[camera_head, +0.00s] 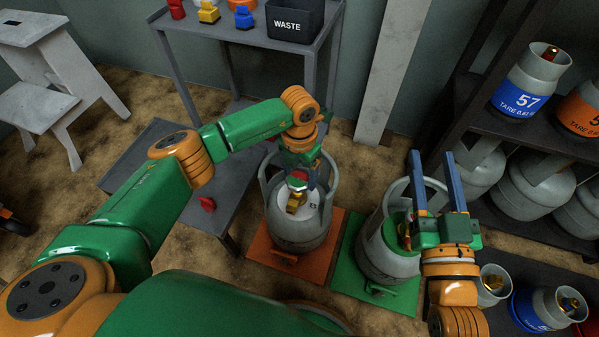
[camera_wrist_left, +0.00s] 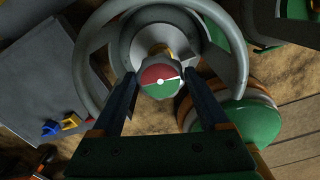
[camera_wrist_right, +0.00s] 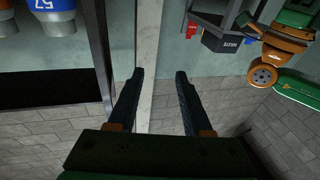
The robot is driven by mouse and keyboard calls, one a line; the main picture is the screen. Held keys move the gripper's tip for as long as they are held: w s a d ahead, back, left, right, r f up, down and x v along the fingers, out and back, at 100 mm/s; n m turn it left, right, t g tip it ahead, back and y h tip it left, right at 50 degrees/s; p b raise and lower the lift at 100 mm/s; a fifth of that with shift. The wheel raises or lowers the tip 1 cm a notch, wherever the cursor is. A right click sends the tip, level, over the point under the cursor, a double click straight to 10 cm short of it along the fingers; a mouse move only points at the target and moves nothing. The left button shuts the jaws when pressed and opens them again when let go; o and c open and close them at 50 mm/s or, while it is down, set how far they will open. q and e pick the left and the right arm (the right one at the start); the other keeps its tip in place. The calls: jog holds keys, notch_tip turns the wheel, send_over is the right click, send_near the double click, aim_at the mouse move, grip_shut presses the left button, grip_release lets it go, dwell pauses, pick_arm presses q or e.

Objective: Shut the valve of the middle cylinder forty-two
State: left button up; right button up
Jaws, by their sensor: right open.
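A grey gas cylinder (camera_head: 297,235) stands upright on an orange plate (camera_head: 262,245). Its printed number is mostly hidden, so I cannot read forty-two. Its brass valve (camera_head: 294,203) shows inside the collar ring. My left gripper (camera_head: 300,178) reaches down into that collar. In the left wrist view, the round red and green valve knob (camera_wrist_left: 161,81) with a white pointer lies between the open fingers (camera_wrist_left: 160,76), with slight gaps at both sides. My right gripper (camera_head: 432,158) is open and empty, above the neighbouring cylinder (camera_head: 378,250) on a green plate (camera_head: 345,275).
A rack at right holds more cylinders, including a blue-banded 57 (camera_head: 522,92). A black WASTE bin (camera_head: 292,24) sits on a grey table at the back. A low grey bench (camera_head: 150,150) and a step stool (camera_head: 45,60) stand at left. The wall strip behind is bare.

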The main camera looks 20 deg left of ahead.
pick_arm(q)
jog(key=c, duration=0.7)
